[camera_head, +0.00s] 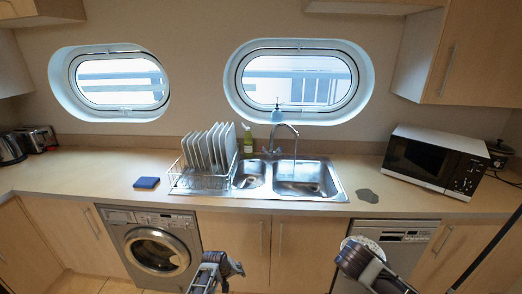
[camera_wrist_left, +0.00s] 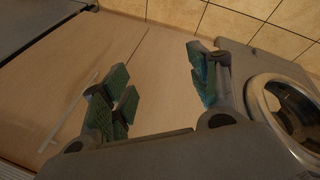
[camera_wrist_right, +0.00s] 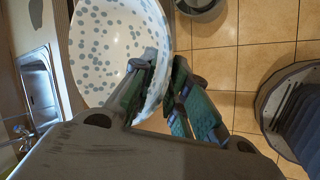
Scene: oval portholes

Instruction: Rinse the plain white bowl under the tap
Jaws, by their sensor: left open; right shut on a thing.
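My right gripper (camera_wrist_right: 160,85) is shut on the rim of a white bowl with grey dots (camera_wrist_right: 105,45). In the head view this bowl (camera_head: 366,244) shows only in part, behind the right gripper (camera_head: 357,258), low in front of the dishwasher. I see no plain white bowl. The tap (camera_head: 285,128) arches over the right basin of the steel sink (camera_head: 336,186). A thin streak hangs below its spout; I cannot tell whether it is water. My left gripper (camera_head: 222,266) is open and empty, in front of the cabinet doors; its spread fingers show in the left wrist view (camera_wrist_left: 160,85).
A rack of white plates (camera_head: 210,150) stands left of the basins. A blue sponge (camera_head: 146,183) lies farther left. A green bottle (camera_head: 248,140) stands behind the sink. A grey patch (camera_head: 366,195) lies on the counter before the microwave (camera_head: 435,160). The counter edge lies beyond both grippers.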

